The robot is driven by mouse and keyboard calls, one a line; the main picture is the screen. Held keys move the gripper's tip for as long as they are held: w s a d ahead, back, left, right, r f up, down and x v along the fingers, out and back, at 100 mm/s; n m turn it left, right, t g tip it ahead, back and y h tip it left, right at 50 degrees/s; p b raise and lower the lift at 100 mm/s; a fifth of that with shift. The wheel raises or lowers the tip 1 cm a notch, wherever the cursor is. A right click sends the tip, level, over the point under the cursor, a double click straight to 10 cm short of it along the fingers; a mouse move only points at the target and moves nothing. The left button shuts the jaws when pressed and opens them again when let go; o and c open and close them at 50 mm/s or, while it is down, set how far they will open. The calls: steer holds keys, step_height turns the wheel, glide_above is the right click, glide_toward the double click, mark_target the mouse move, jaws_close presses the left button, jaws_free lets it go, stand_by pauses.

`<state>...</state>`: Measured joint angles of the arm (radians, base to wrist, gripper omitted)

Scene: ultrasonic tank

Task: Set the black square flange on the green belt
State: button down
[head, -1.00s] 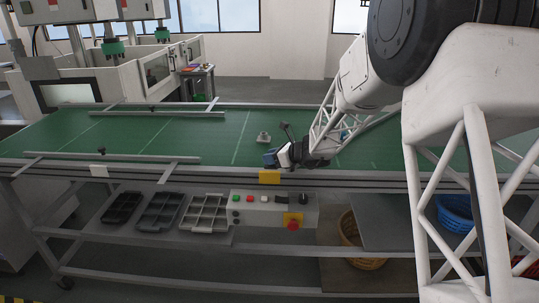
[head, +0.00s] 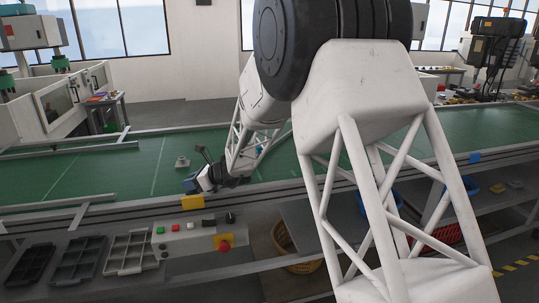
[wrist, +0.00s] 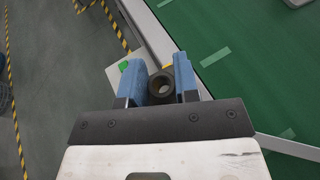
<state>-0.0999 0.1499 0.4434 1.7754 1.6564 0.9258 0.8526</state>
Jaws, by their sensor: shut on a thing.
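My gripper (head: 190,184) is at the near edge of the green belt (head: 125,170), by the metal side rail. In the wrist view its blue fingers (wrist: 161,82) are closed on a dark part, the black flange (wrist: 162,84). Only a round collar with a hole shows; a square outline cannot be made out. In the wrist view the part appears over the rail and floor side, with the belt (wrist: 235,75) to the right. The flange cannot be made out in the head view.
A small grey part (head: 182,162) sits on the belt just beyond my gripper. A yellow block (head: 192,202) is on the near rail. Below are a control panel with a red stop button (head: 224,245) and dark and grey trays (head: 78,262). Much of the belt at left is clear.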

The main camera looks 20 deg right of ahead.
steer(key=shift+r, duration=0.1)
steer(key=shift+w+d, duration=0.1)
steer(key=shift+d, duration=0.1)
steer(key=shift+m+t+h, duration=0.6)
steer(key=shift+m+t, duration=0.3)
steer(key=d, duration=0.6)
steer(key=w+d, duration=0.1)
steer(key=d, duration=0.5)
steer(key=d+r, duration=0.1)
steer(key=d, duration=0.5)
steer(key=shift+w+d+r, duration=0.1)
steer(key=shift+w, duration=0.15)
steer(key=s+d+m+t+h, duration=0.1)
steer(key=s+d+m+t, duration=0.1)
steer(key=d, duration=1.7)
steer(key=shift+s+d, duration=0.35)
steer(key=shift+s, duration=0.3)
steer(key=w+d, duration=0.1)
steer(key=w, duration=0.4)
steer(key=w+d+f, duration=0.1)
steer(key=w, duration=0.4)
steer(key=w+d, duration=0.1)
steer(key=w, duration=0.4)
steer(key=shift+w+f, duration=0.3)
steer(key=shift+w, duration=0.05)
